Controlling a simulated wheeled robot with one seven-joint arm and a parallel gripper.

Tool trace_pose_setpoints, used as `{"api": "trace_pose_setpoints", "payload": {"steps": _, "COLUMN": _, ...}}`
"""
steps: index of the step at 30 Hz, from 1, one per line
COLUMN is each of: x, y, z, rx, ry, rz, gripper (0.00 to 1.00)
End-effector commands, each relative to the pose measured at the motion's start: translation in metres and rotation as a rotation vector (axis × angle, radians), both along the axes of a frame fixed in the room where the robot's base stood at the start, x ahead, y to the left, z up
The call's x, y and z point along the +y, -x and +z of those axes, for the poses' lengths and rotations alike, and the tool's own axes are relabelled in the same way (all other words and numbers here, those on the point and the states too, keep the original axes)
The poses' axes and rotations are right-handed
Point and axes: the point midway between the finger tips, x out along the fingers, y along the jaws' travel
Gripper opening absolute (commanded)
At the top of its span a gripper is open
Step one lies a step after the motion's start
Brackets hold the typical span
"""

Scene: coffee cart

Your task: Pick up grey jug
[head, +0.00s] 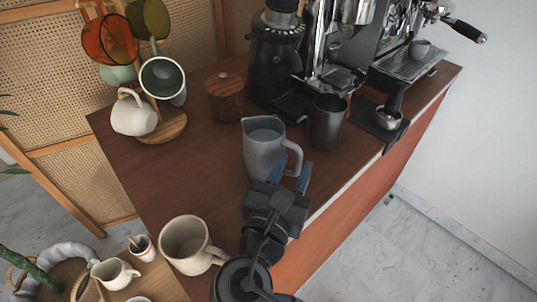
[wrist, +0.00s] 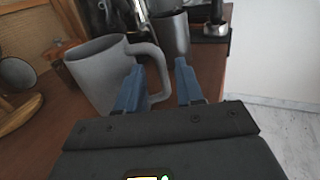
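The grey jug (head: 262,150) stands upright on the brown counter, its spout to the left and its handle to the right. In the wrist view the jug (wrist: 98,72) is at the left, with its handle (wrist: 158,68) reaching towards my fingers. My gripper (head: 291,172) is open, with two blue fingers pointing at the handle side of the jug. In the wrist view the fingers of my gripper (wrist: 157,75) are apart. The left finger overlaps the handle in the picture; I cannot tell whether they touch.
A dark metal cup (head: 327,124) stands right behind the jug, before the coffee grinder (head: 272,60) and espresso machine. A beige mug (head: 184,243) is at the front left. A mug tree with a wooden base (head: 163,131) stands at the back left. The counter's left middle is clear.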

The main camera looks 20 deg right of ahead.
Motion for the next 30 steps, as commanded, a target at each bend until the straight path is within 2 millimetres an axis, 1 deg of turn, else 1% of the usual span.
{"api": "trace_pose_setpoints", "payload": {"steps": 1, "x": -0.007, "y": -0.005, "z": 0.001, "rx": 0.002, "ry": 0.001, "rz": -0.004, "gripper": 0.37}}
{"api": "trace_pose_setpoints", "payload": {"steps": 6, "x": -0.023, "y": -0.020, "z": -0.001, "rx": -0.001, "ry": -0.001, "rz": -0.002, "gripper": 0.37}}
{"api": "trace_pose_setpoints", "payload": {"steps": 10, "x": -0.027, "y": -0.025, "z": -0.002, "rx": -0.001, "ry": -0.001, "rz": 0.000, "gripper": 0.37}}
{"api": "trace_pose_setpoints", "payload": {"steps": 16, "x": -0.027, "y": -0.025, "z": -0.002, "rx": -0.001, "ry": -0.001, "rz": 0.000, "gripper": 0.37}}
{"api": "trace_pose_setpoints", "payload": {"steps": 27, "x": -0.027, "y": -0.025, "z": -0.002, "rx": -0.001, "ry": -0.001, "rz": 0.000, "gripper": 0.01}}
{"api": "trace_pose_setpoints", "payload": {"steps": 30, "x": -0.027, "y": -0.025, "z": -0.002, "rx": -0.001, "ry": -0.001, "rz": 0.000, "gripper": 0.00}}
